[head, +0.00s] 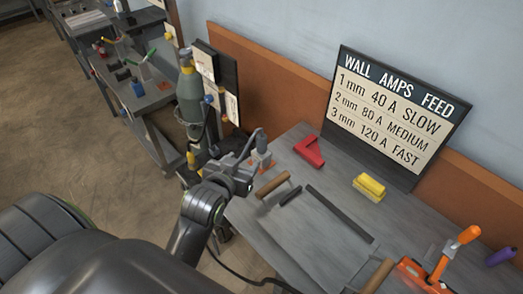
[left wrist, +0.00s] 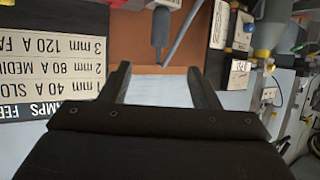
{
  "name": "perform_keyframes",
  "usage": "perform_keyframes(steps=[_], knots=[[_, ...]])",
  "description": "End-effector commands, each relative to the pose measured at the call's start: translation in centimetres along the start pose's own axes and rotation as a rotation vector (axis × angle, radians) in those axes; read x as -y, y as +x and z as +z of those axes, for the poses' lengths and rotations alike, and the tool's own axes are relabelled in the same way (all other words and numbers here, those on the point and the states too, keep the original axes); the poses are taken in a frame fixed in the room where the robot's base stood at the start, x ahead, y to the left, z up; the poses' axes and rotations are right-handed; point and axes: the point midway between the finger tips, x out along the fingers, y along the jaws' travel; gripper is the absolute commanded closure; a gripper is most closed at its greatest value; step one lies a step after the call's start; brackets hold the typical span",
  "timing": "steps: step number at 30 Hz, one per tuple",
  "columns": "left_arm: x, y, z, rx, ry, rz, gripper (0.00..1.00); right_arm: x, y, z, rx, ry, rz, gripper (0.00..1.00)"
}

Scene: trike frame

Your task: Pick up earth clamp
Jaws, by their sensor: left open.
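My left gripper (head: 246,174) is above the left end of the grey workbench. In the left wrist view its two fingers (left wrist: 160,86) are apart, with nothing between them. Just beyond it in the head view stands a grey piece with an orange lower part (head: 262,147); I cannot tell whether they touch. I cannot tell for sure which item is the earth clamp. A red, notched piece (head: 309,151) lies farther back on the bench. An orange tool with an upright handle (head: 469,235) is at the front right. My right gripper is not in view.
The workbench (head: 300,235) holds a yellow block (head: 369,187), a wooden-handled tool (head: 272,185) and a long dark bar (head: 340,213). A settings sign (head: 398,110) stands at the back. A grey-green cylinder (head: 189,95) stands left. A dark cable hangs below my left arm.

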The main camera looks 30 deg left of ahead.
Motion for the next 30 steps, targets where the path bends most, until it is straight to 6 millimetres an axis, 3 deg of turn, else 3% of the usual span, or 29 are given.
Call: perform_keyframes(steps=[5, 21, 30], knots=[[-0.1, 1.8, -0.6, -0.017, -0.001, 0.003, 0.44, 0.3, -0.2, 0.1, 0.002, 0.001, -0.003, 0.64], [-0.1, 10.9, -0.6, -0.014, -0.001, 0.002, 0.44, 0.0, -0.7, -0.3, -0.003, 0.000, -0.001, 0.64], [-0.1, 12.6, -0.7, -0.015, -0.003, 0.002, 0.44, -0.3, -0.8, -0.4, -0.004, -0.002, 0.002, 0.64]])
